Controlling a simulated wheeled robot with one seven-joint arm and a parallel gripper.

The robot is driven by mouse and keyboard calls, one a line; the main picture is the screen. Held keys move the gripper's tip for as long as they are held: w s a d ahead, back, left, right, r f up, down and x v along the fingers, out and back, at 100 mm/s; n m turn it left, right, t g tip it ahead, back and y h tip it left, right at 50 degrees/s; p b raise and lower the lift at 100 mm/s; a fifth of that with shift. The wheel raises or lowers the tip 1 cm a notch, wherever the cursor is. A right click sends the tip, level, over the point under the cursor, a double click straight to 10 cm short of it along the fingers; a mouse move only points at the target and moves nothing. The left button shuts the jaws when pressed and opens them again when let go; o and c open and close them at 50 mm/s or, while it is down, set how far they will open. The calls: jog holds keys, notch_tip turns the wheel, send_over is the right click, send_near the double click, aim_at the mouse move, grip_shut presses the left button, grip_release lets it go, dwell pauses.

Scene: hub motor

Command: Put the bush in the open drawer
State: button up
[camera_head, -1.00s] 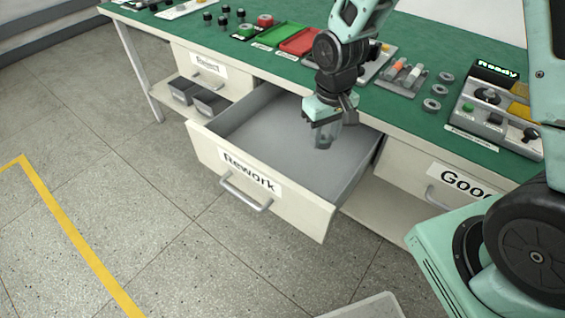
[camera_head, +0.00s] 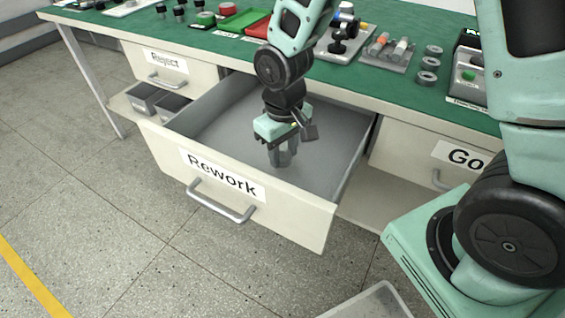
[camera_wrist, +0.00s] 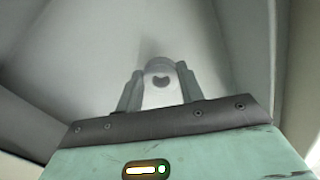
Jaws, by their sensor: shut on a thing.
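My gripper (camera_head: 281,156) is over the inside of the open drawer labelled Rework (camera_head: 170,160), low between its walls. In the wrist view my gripper (camera_wrist: 158,88) is shut on the bush (camera_wrist: 161,88), a light grey piece with a dark hole, held between the two fingers. The grey drawer floor (camera_wrist: 100,50) lies beyond it. I cannot tell whether the bush touches the floor. In the head view the fingers mostly hide the bush.
A closed Reject drawer (camera_head: 185,72) is on the left and a Good drawer (camera_head: 430,150) on the right. The green worktop (camera_head: 225,53) above holds several grey rings (camera_head: 429,64), a green tray (camera_head: 244,18) and fixtures. The drawer's front wall and sides surround my gripper.

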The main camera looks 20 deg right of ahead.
aim_at(284, 173)
jog(key=shift+f+b, duration=0.4)
jog(key=shift+f, duration=1.35)
jog(key=shift+f, duration=0.1)
jog(key=o, duration=1.1)
notch_tip(284, 173, up, 12)
jog(key=p, duration=0.3)
jog(key=s+a+r+n, duration=0.1)
jog(key=s+r, duration=0.1)
jog(key=s, duration=0.4)
jog(key=s+a+r+n, duration=0.1)
jog(key=s+a+r, duration=0.1)
jog(key=s, duration=0.3)
jog(key=s+a+r+n, duration=0.2)
jog(key=s, duration=0.4)
jog(key=shift+s+a+y, duration=0.2)
jog(key=shift+s+y, duration=0.1)
